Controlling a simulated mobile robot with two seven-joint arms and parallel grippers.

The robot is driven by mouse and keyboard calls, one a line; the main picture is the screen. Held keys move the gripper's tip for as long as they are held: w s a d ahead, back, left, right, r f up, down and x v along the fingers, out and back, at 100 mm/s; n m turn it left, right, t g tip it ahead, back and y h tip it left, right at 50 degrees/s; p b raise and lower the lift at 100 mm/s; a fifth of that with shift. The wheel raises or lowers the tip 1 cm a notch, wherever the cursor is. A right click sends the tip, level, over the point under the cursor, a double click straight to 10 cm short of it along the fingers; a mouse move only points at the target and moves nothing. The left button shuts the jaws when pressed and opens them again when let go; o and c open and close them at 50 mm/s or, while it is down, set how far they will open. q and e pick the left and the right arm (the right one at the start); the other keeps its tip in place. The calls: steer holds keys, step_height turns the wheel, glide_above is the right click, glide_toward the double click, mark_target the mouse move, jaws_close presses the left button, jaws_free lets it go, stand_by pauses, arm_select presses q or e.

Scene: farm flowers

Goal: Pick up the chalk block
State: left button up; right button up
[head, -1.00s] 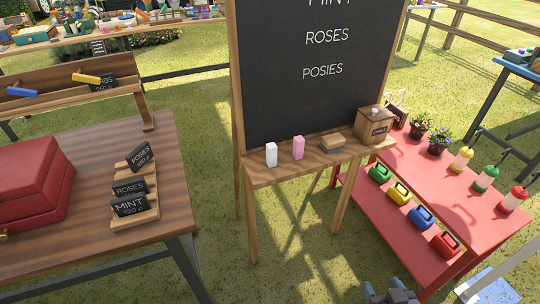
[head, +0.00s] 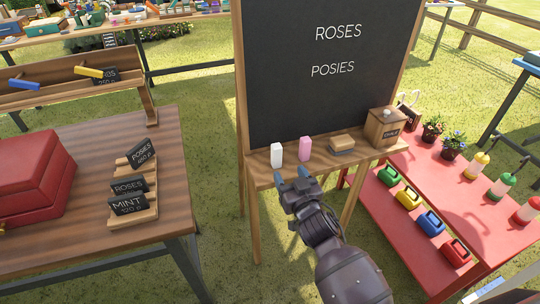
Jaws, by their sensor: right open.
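A white chalk block (head: 277,155) and a pink chalk block (head: 305,148) stand upright, side by side, on the wooden ledge (head: 263,178) of the blackboard. My right gripper (head: 292,173) is open and empty, its blue-grey fingertips pointing at the ledge just in front of and below the two blocks. The fingers look apart from both blocks, though the exact distance is hard to tell. My left gripper is not in view.
A wooden eraser (head: 342,143) and a wooden box (head: 384,128) stand to the right on the ledge. The blackboard (head: 322,100) rises behind. Grass lies between.

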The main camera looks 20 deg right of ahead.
mark_target(278, 154)
steer(key=w, duration=0.4)
steer(key=shift+w+f, duration=0.1)
steer(key=shift+w, duration=0.05)
steer(key=shift+w+a, duration=0.1)
steer(key=shift+w, duration=0.55)
steer(key=w, duration=0.2)
steer(key=w+b, duration=0.1)
steer(key=w, duration=0.1)
steer(key=shift+a+r, duration=0.15)
steer(key=shift+r, duration=0.1)
steer(key=shift+w+r, duration=0.1)
steer(key=shift+w, duration=0.1)
steer(key=c, duration=1)
